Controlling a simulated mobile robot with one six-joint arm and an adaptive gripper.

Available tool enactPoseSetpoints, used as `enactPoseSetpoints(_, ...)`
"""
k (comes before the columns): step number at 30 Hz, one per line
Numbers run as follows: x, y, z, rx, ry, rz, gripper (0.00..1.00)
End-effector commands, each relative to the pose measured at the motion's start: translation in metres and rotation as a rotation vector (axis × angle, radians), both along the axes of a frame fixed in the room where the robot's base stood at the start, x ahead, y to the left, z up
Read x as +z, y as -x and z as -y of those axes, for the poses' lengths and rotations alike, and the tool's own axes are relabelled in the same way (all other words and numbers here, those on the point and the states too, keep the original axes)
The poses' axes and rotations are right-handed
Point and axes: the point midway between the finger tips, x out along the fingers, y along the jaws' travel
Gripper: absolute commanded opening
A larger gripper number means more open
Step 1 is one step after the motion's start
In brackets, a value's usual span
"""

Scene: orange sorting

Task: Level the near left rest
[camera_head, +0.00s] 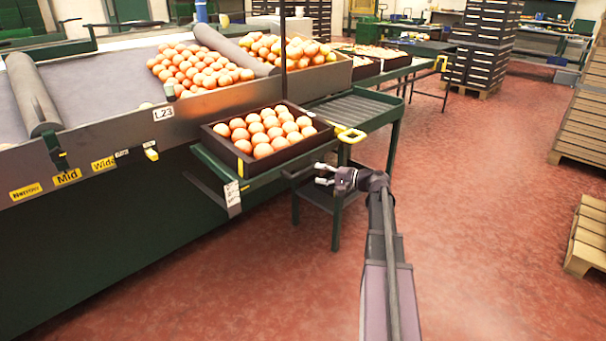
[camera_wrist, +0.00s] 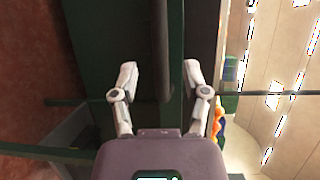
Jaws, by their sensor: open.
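The near left rest (camera_head: 262,184) is a green-edged support at the side of the sorting bench. It looks sloped, but its exact angle is hard to tell. A dark crate (camera_head: 292,147) full of oranges sits on it. A dark bar (camera_head: 297,173) sticks out at the rest's right end. My gripper (camera_head: 320,174) is open, just right of this bar, with its fingers pointing at it. In the wrist view, a dark bar (camera_wrist: 163,45) runs between and beyond the open fingers (camera_wrist: 160,75). Contact with it cannot be told.
A green slatted stand (camera_head: 355,108) with a yellow loop (camera_head: 350,135) stands behind the rest. The sorting bench (camera_head: 110,135) fills the left side. Wooden pallets (camera_head: 586,235) lie at the right edge. The red floor (camera_head: 470,190) between is clear.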

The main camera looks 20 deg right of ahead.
Motion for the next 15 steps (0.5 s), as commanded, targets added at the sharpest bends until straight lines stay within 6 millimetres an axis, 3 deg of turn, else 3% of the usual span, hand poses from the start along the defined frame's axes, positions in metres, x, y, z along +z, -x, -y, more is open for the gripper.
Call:
enactPoseSetpoints(6,-0.002,-0.023,-0.020,0.001,0.000,0.000,0.59)
enactPoseSetpoints(15,-0.003,-0.037,-0.033,0.000,0.000,0.000,0.59)
